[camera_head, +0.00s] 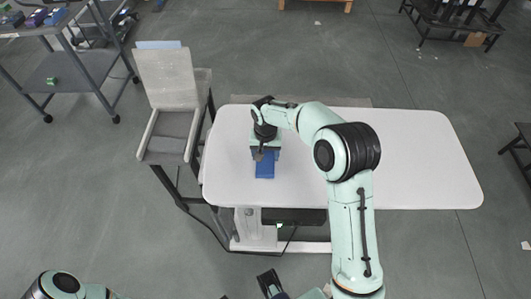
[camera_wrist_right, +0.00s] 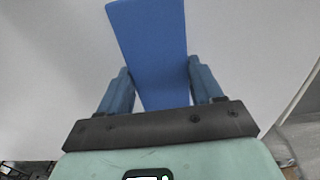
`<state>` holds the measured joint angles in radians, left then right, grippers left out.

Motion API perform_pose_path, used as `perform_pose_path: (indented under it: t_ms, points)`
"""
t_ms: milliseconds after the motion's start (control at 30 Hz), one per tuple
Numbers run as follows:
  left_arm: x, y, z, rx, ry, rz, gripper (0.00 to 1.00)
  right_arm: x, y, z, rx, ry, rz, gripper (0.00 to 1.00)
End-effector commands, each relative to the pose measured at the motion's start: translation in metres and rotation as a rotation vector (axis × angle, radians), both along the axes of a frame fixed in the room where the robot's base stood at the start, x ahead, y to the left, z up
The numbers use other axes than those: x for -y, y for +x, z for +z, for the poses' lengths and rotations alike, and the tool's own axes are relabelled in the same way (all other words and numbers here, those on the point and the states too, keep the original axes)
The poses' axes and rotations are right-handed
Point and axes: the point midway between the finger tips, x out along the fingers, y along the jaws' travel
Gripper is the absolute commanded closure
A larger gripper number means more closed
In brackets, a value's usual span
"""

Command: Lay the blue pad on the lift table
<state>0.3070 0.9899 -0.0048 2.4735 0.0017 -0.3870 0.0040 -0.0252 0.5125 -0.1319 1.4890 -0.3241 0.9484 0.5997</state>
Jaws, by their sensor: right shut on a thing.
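The blue pad (camera_head: 265,169) is under my right gripper (camera_head: 265,152), at the left part of the white table top (camera_head: 400,160). In the right wrist view the pad (camera_wrist_right: 150,45) sits between the two blue fingers of my right gripper (camera_wrist_right: 157,88), which is shut on it. I cannot tell whether the pad touches the table top. The white top rests on a column base (camera_head: 255,230) that shows below its front edge.
A grey cart (camera_head: 75,75) with small boxes is at the upper left. A black rack (camera_head: 455,18) is at the upper right. The right part of the table top is clear.

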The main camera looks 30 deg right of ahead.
Motion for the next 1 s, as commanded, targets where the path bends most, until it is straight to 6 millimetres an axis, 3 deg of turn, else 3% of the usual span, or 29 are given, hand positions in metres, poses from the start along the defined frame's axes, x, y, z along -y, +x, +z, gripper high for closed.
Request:
perform_pose_path:
  t_ms: [167,200,267,667,1000]
  points:
    - [0.000,0.000,-0.002,0.002,0.001,0.001,1.00,0.000,0.000,-0.003,0.001,-0.001,0.000,0.69]
    - [0.000,0.000,-0.001,0.002,0.001,0.001,1.00,0.000,0.000,-0.003,0.000,0.000,0.000,0.25]
    - [0.000,0.000,-0.001,0.002,0.001,0.001,1.00,0.000,0.000,-0.002,0.000,0.000,0.001,0.09]
    - [0.000,0.000,0.001,0.000,0.000,0.000,1.00,0.000,0.001,0.007,0.002,0.000,0.001,0.09]
    - [0.000,0.001,0.009,0.000,0.000,0.000,1.00,0.000,0.001,0.075,0.006,0.000,0.002,0.09]
